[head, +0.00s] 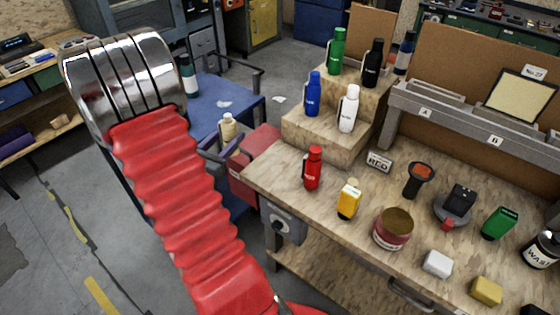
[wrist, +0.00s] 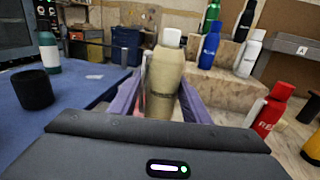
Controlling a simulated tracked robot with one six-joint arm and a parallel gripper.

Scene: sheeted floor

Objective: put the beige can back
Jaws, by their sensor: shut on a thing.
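The beige can (head: 229,128), a bottle shape with a white cap, is upright between the purple fingers of my gripper (head: 224,143). In the wrist view the beige can (wrist: 165,84) stands in the middle, with one finger of my gripper (wrist: 160,100) on each side. My gripper is shut on it. The can's lower end is hidden by the gripper body in the wrist view. In the head view, the can is left of the wooden workbench (head: 270,180), near the blue table's edge.
The wooden steps (head: 325,140) hold green, black, blue and white bottles. A red bottle (head: 313,168) and yellow bottle (head: 349,199) stand on the bench front. The blue table (wrist: 75,105) carries a dark cup (wrist: 34,89) and a teal bottle (wrist: 49,52).

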